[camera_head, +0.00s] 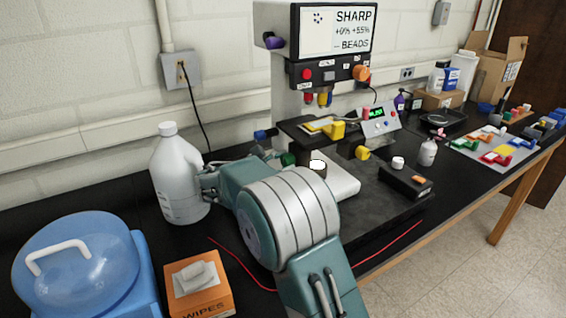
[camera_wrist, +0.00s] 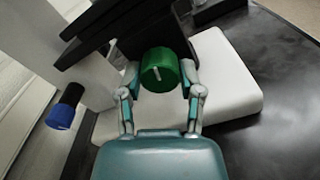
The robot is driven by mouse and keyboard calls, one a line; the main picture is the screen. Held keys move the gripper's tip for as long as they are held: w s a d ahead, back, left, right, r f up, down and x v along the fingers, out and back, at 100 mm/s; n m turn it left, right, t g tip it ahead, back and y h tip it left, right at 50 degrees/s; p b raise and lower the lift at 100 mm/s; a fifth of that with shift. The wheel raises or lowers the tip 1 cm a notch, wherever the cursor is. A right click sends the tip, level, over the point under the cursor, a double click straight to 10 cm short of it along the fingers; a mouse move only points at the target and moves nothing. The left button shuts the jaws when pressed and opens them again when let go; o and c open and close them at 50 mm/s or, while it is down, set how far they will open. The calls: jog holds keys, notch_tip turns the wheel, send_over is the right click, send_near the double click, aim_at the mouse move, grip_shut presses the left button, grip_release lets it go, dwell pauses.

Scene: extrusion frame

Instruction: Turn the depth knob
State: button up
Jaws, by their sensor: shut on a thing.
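A green knob (camera_wrist: 160,70) with a pale line on its face sits on the dark part of the machine. My gripper (camera_wrist: 160,74) has one finger on each side of the knob and is shut on it. In the head view the green knob (camera_head: 288,159) is a small patch beyond my arm, and my gripper is mostly hidden there. No label on this knob can be read. The machine (camera_head: 284,105) stands against the wall and has a display reading "SHARP" and "BEADS".
A blue knob (camera_wrist: 61,116) stands out left of my gripper. A white base block (camera_wrist: 230,85) lies below. A white jug (camera_head: 180,175) stands close to my arm at left, with a wipes box (camera_head: 200,290) in front. A black box (camera_head: 405,182) lies to the right.

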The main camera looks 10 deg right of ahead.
jog(key=m, duration=1.1)
jog(key=shift+f+m, duration=0.15)
jog(key=shift+m, duration=1.35)
jog(key=shift+f, duration=0.15)
jog(key=o, duration=1.1)
